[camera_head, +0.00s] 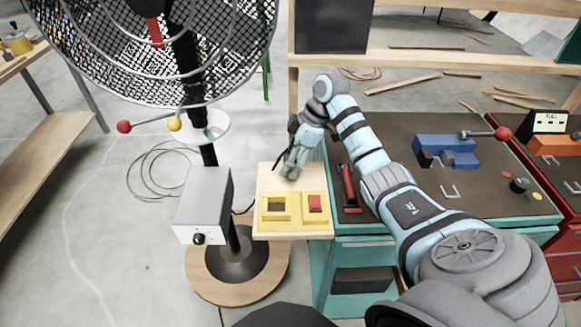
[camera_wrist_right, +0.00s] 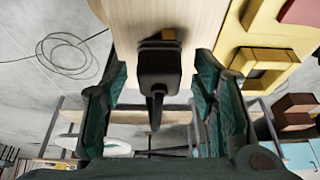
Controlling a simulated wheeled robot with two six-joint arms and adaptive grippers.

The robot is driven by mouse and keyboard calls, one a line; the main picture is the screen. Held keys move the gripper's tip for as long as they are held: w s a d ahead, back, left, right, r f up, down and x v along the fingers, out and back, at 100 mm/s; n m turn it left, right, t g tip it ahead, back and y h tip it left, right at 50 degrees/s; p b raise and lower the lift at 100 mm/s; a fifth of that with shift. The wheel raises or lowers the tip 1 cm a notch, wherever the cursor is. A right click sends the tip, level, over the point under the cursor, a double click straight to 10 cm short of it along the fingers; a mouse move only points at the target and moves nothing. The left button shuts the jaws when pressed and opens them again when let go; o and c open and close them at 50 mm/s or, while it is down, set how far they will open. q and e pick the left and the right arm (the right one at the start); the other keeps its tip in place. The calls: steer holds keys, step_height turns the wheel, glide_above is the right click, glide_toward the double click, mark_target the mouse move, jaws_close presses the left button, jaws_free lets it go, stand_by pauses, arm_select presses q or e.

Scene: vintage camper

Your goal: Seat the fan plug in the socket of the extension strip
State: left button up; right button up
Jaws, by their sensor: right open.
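The black fan plug (camera_wrist_right: 158,70) lies on a pale wooden board (camera_head: 264,178) with its cord trailing toward the wrist camera. A bit of brass shows at its far end. My right gripper (camera_head: 291,172) is over the board's back part; in the wrist view its two fingers (camera_wrist_right: 160,68) stand open on either side of the plug, with gaps visible. In the head view the gripper mostly hides the plug. The yellow extension strip (camera_head: 295,221) is on the board's front part, with a square socket (camera_head: 276,205) at left and a red switch (camera_head: 314,203) at right. My left gripper is out of view.
The large caged fan (camera_head: 150,45) stands left on a round wooden base (camera_head: 210,283), with a grey control box (camera_head: 205,200) close to the board. A teal workbench (camera_head: 345,240) is at right, bearing a blue vise (camera_head: 447,150) and red-handled tool (camera_head: 348,188).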

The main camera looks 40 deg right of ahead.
steer(key=c, duration=1.3)
steer(key=shift+o, duration=0.2)
steer(key=shift+r, duration=0.15)
